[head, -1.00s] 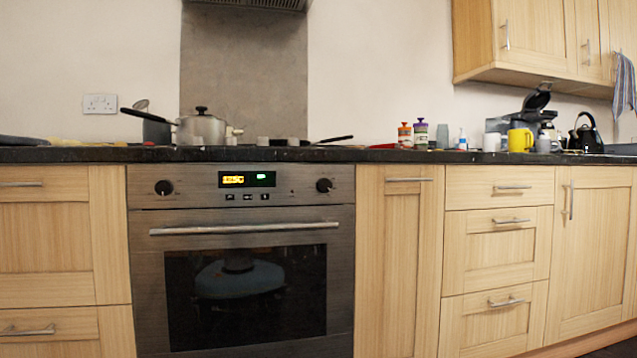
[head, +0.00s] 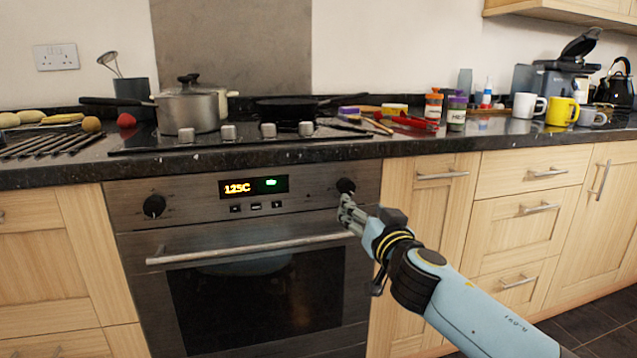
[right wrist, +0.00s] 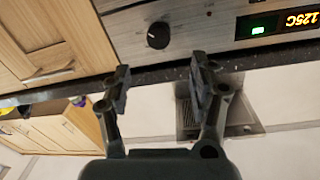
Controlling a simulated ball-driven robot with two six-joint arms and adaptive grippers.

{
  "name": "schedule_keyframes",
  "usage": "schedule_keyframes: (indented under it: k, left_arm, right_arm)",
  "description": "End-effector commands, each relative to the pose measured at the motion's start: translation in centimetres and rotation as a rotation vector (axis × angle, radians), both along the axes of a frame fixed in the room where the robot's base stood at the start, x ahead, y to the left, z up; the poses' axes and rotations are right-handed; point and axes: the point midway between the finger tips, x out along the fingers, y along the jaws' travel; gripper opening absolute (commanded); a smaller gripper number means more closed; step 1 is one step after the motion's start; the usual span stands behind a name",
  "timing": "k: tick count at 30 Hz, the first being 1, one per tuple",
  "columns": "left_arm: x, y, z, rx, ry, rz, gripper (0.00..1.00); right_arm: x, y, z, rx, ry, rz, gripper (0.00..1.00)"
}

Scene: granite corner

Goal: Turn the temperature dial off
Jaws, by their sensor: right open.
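The steel oven front has two black dials, a left dial (head: 154,206) and a right dial (head: 346,186). Neither carries a readable label saying which sets temperature. The display (head: 253,187) between them reads 125C in yellow beside a green symbol. My right gripper (head: 350,212) is just in front of and below the right dial. In the right wrist view, which is upside down, the right dial (right wrist: 158,35) lies beyond the gap between the open, empty fingers (right wrist: 158,70). A pale mark shows on its face. Contact cannot be seen. My left gripper is out of view.
The oven handle (head: 250,248) runs below the dials, close to my right gripper. The dark counter edge (head: 240,163) overhangs above. A pot (head: 190,110) and a frying pan (head: 288,107) stand on the hob. Cabinets flank the oven.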

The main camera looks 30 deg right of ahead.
Motion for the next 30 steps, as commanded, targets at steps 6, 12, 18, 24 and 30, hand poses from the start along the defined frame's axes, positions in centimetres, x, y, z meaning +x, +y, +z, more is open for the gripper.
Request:
schedule_keyframes:
  k: [6,12,18,24,30]
  left_arm:
    - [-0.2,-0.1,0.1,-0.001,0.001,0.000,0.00]
    - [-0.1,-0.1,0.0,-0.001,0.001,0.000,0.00]
    - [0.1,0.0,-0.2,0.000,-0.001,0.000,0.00]
    - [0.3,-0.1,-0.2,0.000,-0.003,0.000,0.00]
    - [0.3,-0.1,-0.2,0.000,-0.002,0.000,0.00]
  right_arm:
    - [3.7,-1.2,-0.1,0.000,0.000,-0.001,0.61]
    - [7.3,-2.3,-0.1,0.000,0.001,-0.002,0.61]
    - [9.3,-2.9,-0.2,0.001,0.002,-0.001,0.61]
    - [9.7,-3.0,-0.2,0.000,0.002,-0.001,0.61]
    - [9.6,-3.0,-0.2,0.000,0.002,-0.001,0.52]
